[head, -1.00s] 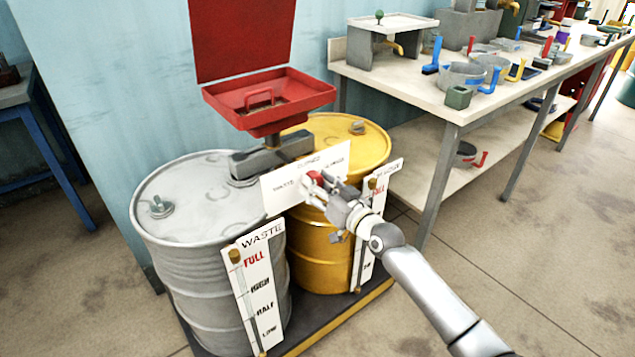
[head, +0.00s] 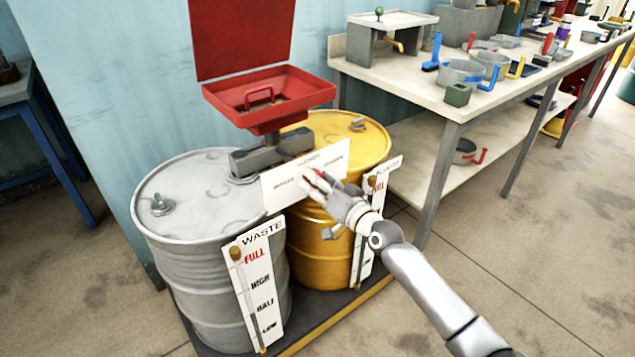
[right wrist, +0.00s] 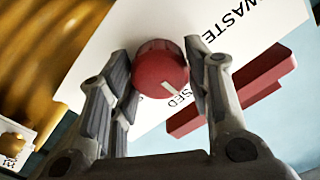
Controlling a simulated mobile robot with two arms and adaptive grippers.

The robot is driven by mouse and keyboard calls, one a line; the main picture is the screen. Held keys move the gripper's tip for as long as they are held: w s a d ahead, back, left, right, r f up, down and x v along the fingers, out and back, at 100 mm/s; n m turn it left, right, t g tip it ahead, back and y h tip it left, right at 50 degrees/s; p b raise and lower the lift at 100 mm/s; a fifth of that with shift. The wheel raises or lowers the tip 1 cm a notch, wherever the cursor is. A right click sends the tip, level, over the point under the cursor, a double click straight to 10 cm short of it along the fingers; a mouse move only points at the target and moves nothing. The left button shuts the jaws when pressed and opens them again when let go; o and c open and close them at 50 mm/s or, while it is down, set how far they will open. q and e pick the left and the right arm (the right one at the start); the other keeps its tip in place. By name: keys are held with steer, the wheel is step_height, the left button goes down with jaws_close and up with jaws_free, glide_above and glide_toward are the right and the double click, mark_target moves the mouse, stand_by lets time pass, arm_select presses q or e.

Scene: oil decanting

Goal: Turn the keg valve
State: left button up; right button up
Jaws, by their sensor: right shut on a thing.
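The red valve knob (right wrist: 160,70) sits on a white label plate (head: 279,190) in front of the grey manifold (head: 262,157) between two drums. My right gripper (head: 316,181) reaches it from the front right and is shut on the knob, with a finger on each side in the right wrist view (right wrist: 158,80). The knob's white mark points near letters ending in "SED". "WASTE" is printed on one side of the plate. In the head view the fingers hide much of the knob. My left gripper is out of view.
A grey drum (head: 185,255) with a "WASTE" level gauge (head: 262,285) stands left, and a yellow drum (head: 320,250) right. A red funnel tray (head: 315,90) sits above the manifold. A workbench (head: 440,95) with pans stands at the right.

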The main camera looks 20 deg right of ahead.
steer(key=o, duration=1)
steer(key=v, duration=1.2)
